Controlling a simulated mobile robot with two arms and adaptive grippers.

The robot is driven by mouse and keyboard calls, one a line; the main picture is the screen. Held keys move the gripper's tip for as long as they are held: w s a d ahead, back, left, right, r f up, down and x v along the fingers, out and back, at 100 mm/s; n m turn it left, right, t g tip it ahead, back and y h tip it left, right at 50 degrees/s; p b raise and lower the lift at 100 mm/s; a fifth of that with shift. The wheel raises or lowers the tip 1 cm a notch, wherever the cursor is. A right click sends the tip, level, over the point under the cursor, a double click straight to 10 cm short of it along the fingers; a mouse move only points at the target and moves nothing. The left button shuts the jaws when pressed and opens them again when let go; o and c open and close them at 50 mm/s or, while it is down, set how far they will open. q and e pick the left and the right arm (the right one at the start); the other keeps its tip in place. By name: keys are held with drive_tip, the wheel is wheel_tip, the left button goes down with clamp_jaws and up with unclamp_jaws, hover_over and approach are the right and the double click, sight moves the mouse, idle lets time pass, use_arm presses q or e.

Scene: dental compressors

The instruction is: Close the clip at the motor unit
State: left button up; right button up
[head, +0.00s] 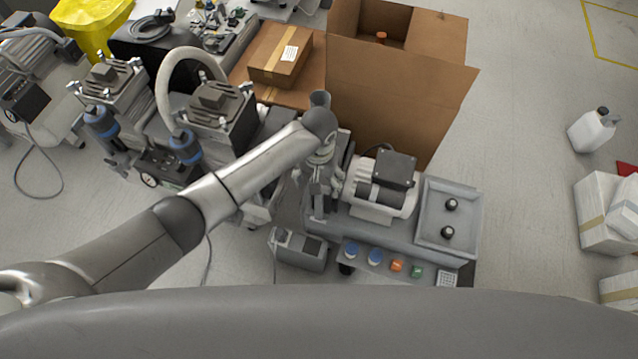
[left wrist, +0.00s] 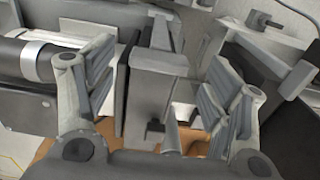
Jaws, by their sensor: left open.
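The motor unit (head: 385,185), a light grey motor with a dark box on top, sits on a grey bench-like base right of centre in the head view. My left gripper (head: 319,205) points down at the motor's left end. In the left wrist view my left gripper (left wrist: 158,105) is open, its two ribbed fingers apart. A grey upright block (left wrist: 155,85) with a flat top stands between them; it may be part of the clip, but I cannot tell whether the clip is open. A dark cylinder with a silver band (left wrist: 32,60) shows beside the left finger. My right gripper is out of view.
The base carries blue, orange and green knobs (head: 397,265) along its front and a grey tray (head: 450,215) at right. A tall open cardboard box (head: 400,95) stands close behind. Compressors (head: 220,115) stand left, near my arm.

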use_arm(q)
drive_tip(key=shift+f, duration=1)
drive_tip(key=c, duration=1)
